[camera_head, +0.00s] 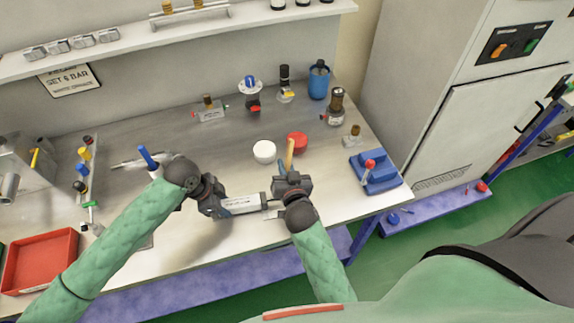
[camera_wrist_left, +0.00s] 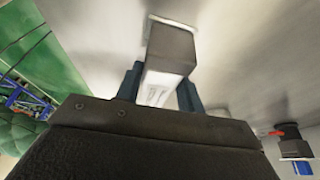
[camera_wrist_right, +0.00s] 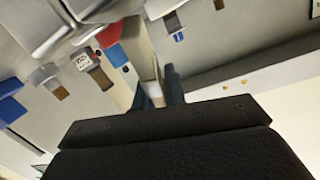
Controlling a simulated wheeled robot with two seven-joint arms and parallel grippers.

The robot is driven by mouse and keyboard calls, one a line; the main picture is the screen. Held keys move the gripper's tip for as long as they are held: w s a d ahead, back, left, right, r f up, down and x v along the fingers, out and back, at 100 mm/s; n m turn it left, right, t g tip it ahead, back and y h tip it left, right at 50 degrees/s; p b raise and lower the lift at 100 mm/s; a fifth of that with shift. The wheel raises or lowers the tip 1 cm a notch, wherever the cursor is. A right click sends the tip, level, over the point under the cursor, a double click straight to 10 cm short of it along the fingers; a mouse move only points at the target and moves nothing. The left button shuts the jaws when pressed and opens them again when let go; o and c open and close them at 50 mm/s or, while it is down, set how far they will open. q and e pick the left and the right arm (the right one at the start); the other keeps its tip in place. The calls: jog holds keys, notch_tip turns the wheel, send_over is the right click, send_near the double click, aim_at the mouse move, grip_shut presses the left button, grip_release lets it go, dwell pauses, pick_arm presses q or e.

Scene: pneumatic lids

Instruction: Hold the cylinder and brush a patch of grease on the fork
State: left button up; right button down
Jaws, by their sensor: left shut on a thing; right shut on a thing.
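The cylinder (camera_head: 242,203), a grey block-shaped body with a pale label, lies level above the bench front. My left gripper (camera_head: 220,206) is shut on its left end; its body also shows between the fingers in the left wrist view (camera_wrist_left: 168,60). A thin rod leads from its right end towards my right gripper (camera_head: 285,178). The fork at the rod end is largely hidden by that gripper, and I cannot make out grease on it. My right gripper is shut on the brush (camera_head: 290,152), whose wooden handle points up; it also shows in the right wrist view (camera_wrist_right: 150,62).
A white pot (camera_head: 264,151) and a red lid (camera_head: 297,140) stand just behind my right gripper. A blue fixture with a red knob (camera_head: 375,174) is at the bench's right. A red tray (camera_head: 40,262) is at far left. Several fittings and bottles stand at the back.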

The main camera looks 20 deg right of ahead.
pick_arm(q)
jog(key=shift+d, duration=0.1)
pick_arm(e)
jog(key=shift+w+a, duration=0.15)
jog(key=shift+w, duration=0.05)
jog(key=shift+w, duration=0.1)
jog(key=shift+w+r, duration=0.4)
jog(key=shift+w, duration=0.1)
pick_arm(q)
jog(key=shift+w, duration=0.1)
jog(key=shift+c, duration=0.2)
pick_arm(e)
jog(key=shift+s+f, duration=0.1)
jog(key=shift+s, duration=0.1)
